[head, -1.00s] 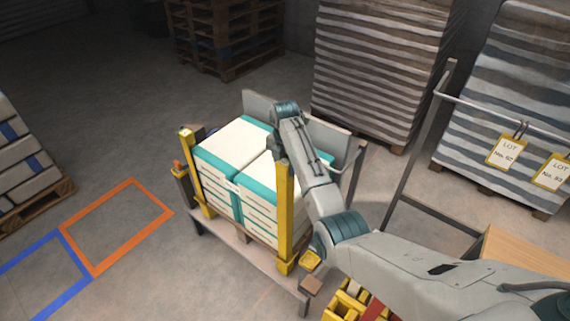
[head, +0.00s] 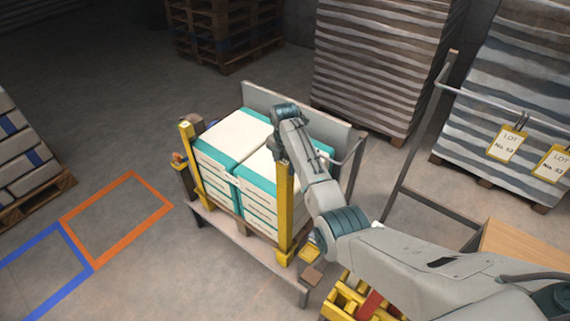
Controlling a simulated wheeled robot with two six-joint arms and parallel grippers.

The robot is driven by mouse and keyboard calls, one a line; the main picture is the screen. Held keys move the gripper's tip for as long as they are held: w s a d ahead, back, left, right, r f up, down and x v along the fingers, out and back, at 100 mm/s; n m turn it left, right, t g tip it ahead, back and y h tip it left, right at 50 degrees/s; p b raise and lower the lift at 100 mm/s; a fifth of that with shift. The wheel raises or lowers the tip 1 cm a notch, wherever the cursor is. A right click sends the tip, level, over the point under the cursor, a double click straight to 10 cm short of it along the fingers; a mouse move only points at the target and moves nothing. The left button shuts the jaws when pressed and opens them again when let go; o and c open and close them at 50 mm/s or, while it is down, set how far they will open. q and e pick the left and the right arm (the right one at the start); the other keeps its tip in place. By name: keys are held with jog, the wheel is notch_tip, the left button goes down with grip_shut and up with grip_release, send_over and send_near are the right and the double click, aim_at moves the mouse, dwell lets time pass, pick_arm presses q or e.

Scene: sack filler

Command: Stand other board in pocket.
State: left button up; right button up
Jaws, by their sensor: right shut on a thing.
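A yellow upright board (head: 285,212) stands at the near right corner of the sack stack (head: 232,172). My right gripper (head: 281,158) comes down from above and is shut on its upper end. The fingertips are small and partly hidden by my wrist. The board's foot is by a yellow pocket (head: 282,258) at the pallet corner; I cannot tell how far it is seated. Another yellow board (head: 190,158) stands upright at the left corner of the stack. My left gripper is not in view.
The white-and-teal stack rests on a low stand (head: 232,250) with a grey panel (head: 300,112) behind it. A yellow crate (head: 345,300) is at the lower right. Wrapped pallet stacks (head: 375,65) stand behind. The floor left of the stand is open, with orange tape (head: 118,215).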

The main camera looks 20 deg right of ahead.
jog(key=shift+f+b, duration=1.9)
jog(key=shift+f, duration=2.25)
jog(key=shift+f+b, duration=0.65)
jog(key=shift+f, duration=0.4)
jog(key=o, duration=1.5)
